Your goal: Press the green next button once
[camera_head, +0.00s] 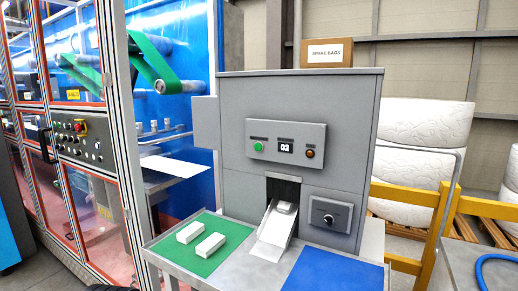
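The green button (258,147) is a small round button on the left of a light grey control panel (312,154). The panel is on the front of a grey machine (235,110). To the button's right a small dark display (286,146) reads "02". An orange-brown round button or lamp (310,153) sits at the panel's right. Neither of my grippers can be made out in this view.
Below the panel, a chute (273,237) holds a whitish block (285,207). A dial box (330,215) is right of it. Two white blocks (190,232) (211,244) lie on a green mat (187,263); a blue mat (330,274) is bare. Yellow rails (405,193) stand right.

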